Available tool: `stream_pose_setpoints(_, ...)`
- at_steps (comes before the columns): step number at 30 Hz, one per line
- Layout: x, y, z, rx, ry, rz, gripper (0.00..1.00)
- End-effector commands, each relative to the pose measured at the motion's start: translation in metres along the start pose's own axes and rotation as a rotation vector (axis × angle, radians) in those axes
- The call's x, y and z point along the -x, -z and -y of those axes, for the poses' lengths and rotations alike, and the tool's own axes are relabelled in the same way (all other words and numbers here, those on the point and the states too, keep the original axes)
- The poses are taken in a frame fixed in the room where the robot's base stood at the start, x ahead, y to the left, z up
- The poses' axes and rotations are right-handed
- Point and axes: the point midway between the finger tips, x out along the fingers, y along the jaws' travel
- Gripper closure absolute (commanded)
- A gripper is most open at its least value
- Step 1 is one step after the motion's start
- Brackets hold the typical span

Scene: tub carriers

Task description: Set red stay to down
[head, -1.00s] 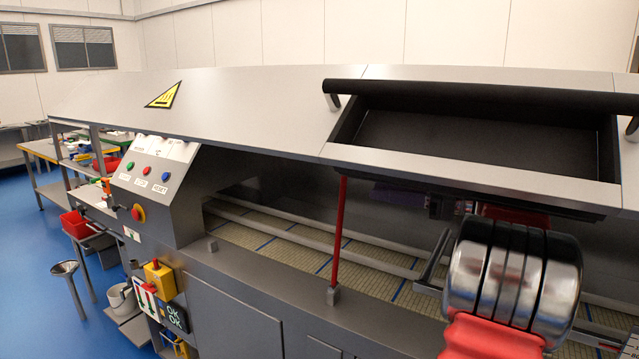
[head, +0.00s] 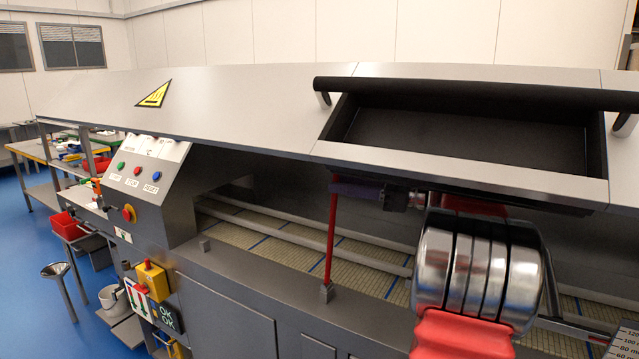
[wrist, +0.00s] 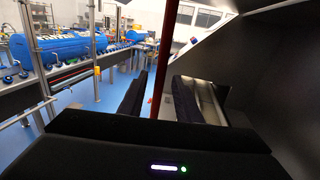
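The red stay (head: 331,240) is a thin rod. It stands nearly upright from a small grey block on the machine's front ledge to the underside of the raised hood (head: 230,105). In the wrist view the stay (wrist: 166,50) shows as a dark red rod in the gap between my two fingers. My gripper (head: 345,189) is beside the stay's upper part, under the hood edge. In the wrist view my gripper (wrist: 163,98) is open, with a finger on each side of the rod. Whether either finger touches it, I cannot tell.
A woven conveyor belt (head: 365,255) with rails runs below the hood. The control panel (head: 145,175) with coloured buttons is at the left. The hood's black handle bar (head: 460,88) is close above my arm. The wrist view shows blue tanks (wrist: 50,55) and open blue floor beyond.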

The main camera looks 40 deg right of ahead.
Motion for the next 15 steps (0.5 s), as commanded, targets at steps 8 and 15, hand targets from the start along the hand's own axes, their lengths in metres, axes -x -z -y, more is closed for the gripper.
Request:
stream_pose_setpoints(8, -0.043, 0.0, -0.001, 0.0, -0.003, -0.001, 0.69)
stream_pose_setpoints(15, -0.063, 0.0, -0.001, 0.0, -0.001, 0.0, 0.69)
